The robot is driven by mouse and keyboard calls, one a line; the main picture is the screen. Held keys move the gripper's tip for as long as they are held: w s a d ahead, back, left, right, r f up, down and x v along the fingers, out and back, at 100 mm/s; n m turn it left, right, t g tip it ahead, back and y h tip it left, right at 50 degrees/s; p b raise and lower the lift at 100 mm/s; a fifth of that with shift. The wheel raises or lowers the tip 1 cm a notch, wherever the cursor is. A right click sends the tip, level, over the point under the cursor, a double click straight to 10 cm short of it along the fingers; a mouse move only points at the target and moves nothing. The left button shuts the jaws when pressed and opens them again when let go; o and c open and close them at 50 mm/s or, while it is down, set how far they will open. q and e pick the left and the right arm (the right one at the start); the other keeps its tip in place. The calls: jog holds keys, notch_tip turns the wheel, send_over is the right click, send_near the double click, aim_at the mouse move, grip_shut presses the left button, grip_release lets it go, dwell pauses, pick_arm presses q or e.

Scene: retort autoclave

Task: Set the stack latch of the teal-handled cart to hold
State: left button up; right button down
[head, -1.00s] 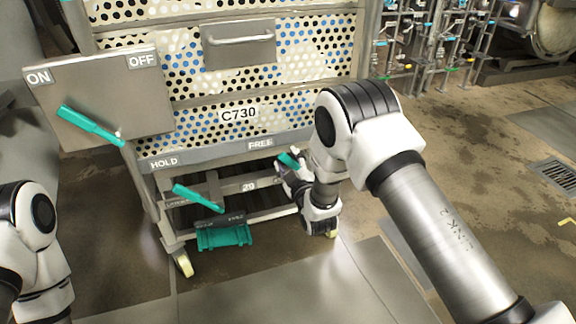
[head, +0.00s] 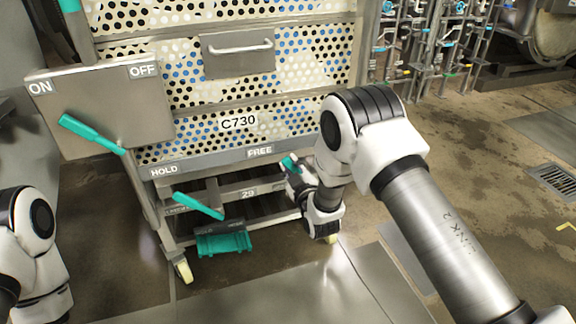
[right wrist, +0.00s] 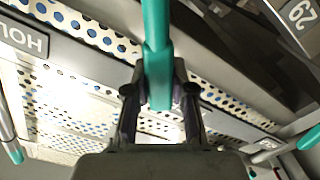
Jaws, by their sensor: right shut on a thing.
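The cart (head: 238,95) labelled C730 has a grey rail with a HOLD plate (head: 164,170) at its left and a FREE plate (head: 260,151) at its right. My right gripper (head: 291,165) is below the rail, just right of the FREE plate. It is shut on a teal handle, whose end shows in the head view (head: 288,161). In the right wrist view the teal handle (right wrist: 156,50) runs between both fingers, and the HOLD plate (right wrist: 22,36) is upside down at the left. The left arm is at the left edge; its gripper is out of view.
Another teal lever (head: 198,205) sits below the HOLD plate, above a teal pedal (head: 222,243). A grey ON/OFF box (head: 105,105) with a teal lever (head: 90,133) juts out at the left. The floor at the right is open, with a drain grate (head: 556,181).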

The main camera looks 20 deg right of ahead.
jog(key=shift+d+r+m+p, duration=0.55)
jog(key=shift+d+r+m, duration=0.05)
jog(key=shift+d+m, duration=0.1)
jog(key=d+m+p, duration=0.1)
jog(key=d+m, duration=0.1)
jog(key=d+r+m+p, duration=0.1)
jog(key=d+m, duration=0.1)
jog(key=shift+w+d, duration=0.1)
jog(key=shift+d, duration=0.1)
jog(key=d+f+m, duration=0.3)
jog(key=d+m, duration=0.5)
jog(key=m, duration=0.1)
jog(key=shift+d+m, duration=0.2)
jog(key=shift+m, duration=0.1)
jog(key=shift+w, duration=0.1)
jog(key=c, duration=1)
grip_release()
jog(key=shift+f, duration=0.1)
jog(key=shift+o, duration=0.2)
